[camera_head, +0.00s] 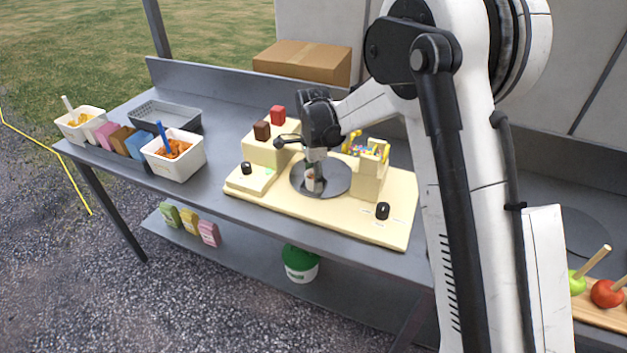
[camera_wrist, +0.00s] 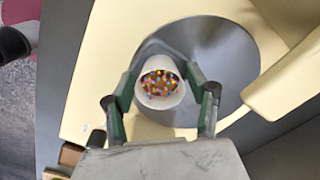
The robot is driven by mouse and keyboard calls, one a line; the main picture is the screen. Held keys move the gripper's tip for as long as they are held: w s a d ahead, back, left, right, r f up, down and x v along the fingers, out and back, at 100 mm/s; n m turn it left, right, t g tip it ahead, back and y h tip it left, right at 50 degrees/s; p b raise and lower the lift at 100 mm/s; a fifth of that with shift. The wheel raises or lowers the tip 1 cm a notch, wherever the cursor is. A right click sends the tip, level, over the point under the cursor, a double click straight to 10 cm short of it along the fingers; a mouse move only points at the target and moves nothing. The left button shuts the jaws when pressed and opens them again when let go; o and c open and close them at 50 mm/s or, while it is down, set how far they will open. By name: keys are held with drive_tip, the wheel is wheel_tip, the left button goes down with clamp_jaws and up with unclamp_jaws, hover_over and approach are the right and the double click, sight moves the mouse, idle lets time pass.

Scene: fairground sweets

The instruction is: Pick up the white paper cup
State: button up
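The white paper cup (camera_wrist: 150,104) stands on the round grey disc (camera_wrist: 225,50) of the cream machine and is filled with small coloured sweets (camera_wrist: 160,83). In the head view the cup (camera_head: 310,181) is partly hidden by my gripper (camera_head: 316,172), which points down over it. In the wrist view my gripper (camera_wrist: 161,72) has one green-padded finger on each side of the cup. Narrow gaps show between the pads and the cup, so the fingers look open around it.
A sweet dispenser (camera_head: 370,180) stands close to the right of the disc. A raised block (camera_head: 268,151) with brown and red cubes is behind left. Black knobs (camera_head: 382,211) rise from the base. White tubs (camera_head: 188,163) stand farther left.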

drive_tip(key=c, duration=0.9)
drive_tip(key=shift+r, duration=0.1)
